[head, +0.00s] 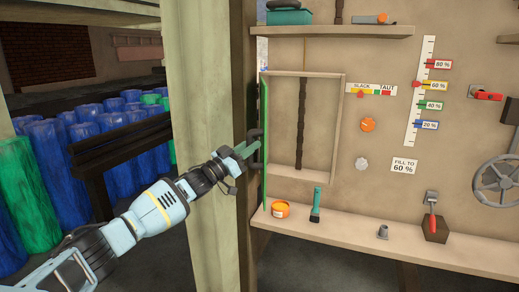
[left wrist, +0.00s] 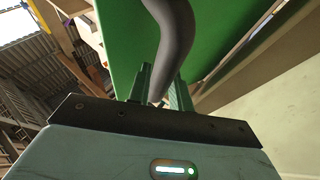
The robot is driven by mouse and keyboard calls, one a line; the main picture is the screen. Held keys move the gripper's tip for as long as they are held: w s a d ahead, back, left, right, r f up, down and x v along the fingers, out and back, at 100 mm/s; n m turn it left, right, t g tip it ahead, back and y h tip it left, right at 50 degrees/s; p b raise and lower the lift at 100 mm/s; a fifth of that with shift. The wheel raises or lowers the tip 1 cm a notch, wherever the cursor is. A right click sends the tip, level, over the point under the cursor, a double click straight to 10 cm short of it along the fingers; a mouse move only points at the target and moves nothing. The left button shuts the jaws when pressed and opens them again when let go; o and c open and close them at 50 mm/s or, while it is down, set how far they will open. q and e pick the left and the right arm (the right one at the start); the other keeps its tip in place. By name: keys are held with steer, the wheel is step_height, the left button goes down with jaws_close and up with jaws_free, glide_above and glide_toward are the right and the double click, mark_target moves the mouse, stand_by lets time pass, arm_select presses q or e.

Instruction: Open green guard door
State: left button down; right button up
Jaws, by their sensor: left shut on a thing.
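The green guard door (head: 266,170) is seen nearly edge-on in the head view. It stands swung out at the left side of its pale frame (head: 341,125), and the opening shows a dark vertical bar or rope (head: 300,125) inside. My left gripper (head: 247,149) is shut on the door's dark curved handle (head: 256,135), on the door's left face. In the left wrist view the handle (left wrist: 174,40) passes between the green fingers (left wrist: 160,90), with the green panel (left wrist: 115,35) behind it. My right gripper is not in view.
A thick post (head: 205,100) stands just left of the door, close behind my left forearm. A shelf (head: 400,240) below the frame holds an orange tin (head: 280,209) and a green-handled tool (head: 316,205). A handwheel (head: 497,185) is at the right.

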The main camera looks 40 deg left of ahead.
arm_select(q)
steer(key=shift+s+a+r, duration=0.1)
steer(key=shift+s+a, duration=0.3)
steer(key=shift+a, duration=0.45)
steer(key=shift+s+a+r, duration=0.1)
steer(key=shift+s+a, duration=0.25)
steer(key=shift+a, duration=0.5)
steer(key=c, duration=1.6)
jaws_free()
steer(key=shift+w+f, duration=0.1)
steer(key=b+v, duration=0.1)
steer(key=v, duration=0.6)
steer(key=shift+s+a+f, duration=0.1)
steer(key=shift+s+f, duration=0.05)
steer(key=shift+s, duration=0.2)
